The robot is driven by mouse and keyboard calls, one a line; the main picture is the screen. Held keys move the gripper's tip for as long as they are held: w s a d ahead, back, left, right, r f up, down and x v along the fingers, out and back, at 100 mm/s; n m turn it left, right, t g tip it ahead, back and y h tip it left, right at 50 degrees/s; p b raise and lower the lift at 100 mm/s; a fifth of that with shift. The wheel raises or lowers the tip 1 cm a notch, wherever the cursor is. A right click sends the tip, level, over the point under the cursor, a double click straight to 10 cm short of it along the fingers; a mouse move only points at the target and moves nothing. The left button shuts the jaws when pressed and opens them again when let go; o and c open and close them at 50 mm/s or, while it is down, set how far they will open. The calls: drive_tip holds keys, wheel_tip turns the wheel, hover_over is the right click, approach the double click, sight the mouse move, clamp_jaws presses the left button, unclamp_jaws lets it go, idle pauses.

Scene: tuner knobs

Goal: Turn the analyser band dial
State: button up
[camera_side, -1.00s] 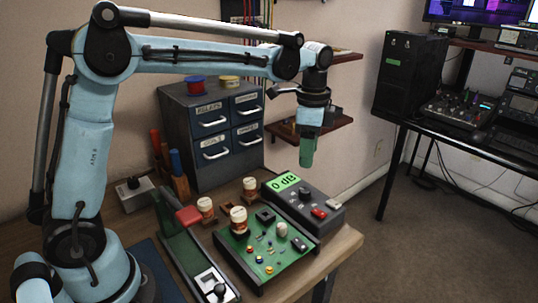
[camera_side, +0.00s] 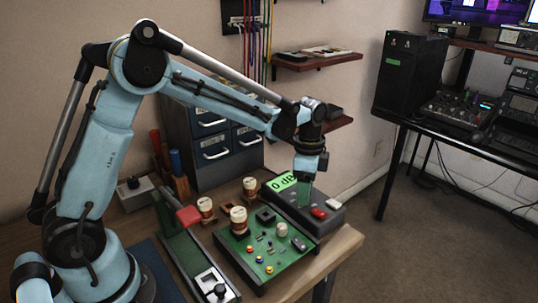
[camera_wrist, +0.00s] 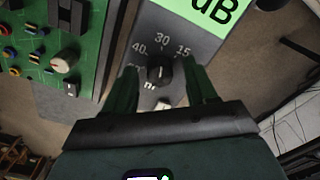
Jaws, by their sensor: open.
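The analyser is a dark grey box (camera_side: 329,219) at the right end of the bench, with a green display reading "0 dB" (camera_side: 283,181). Its black band dial (camera_wrist: 160,73) shows in the wrist view, with numbers such as 40, 30 and 15 printed around it. My gripper (camera_side: 304,200) points down at the dial, which it hides in the side view. In the wrist view my green fingers (camera_wrist: 163,88) are apart, one on each side of the dial. I cannot tell whether they touch it.
A green circuit board (camera_side: 262,262) with a white knob and small coloured parts lies left of the analyser. Red and grey buttons (camera_side: 319,213) sit on the analyser beside my gripper. A drawer cabinet (camera_side: 212,155) stands behind.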

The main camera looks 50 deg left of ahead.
drive_tip(key=c, duration=1.1)
drive_tip(key=shift+o, duration=0.2)
drive_tip(key=shift+n, duration=0.4)
drive_tip(key=n, duration=0.8)
drive_tip(key=shift+n, duration=0.4)
drive_tip(key=o, duration=1.1)
drive_tip(key=shift+c, duration=0.2)
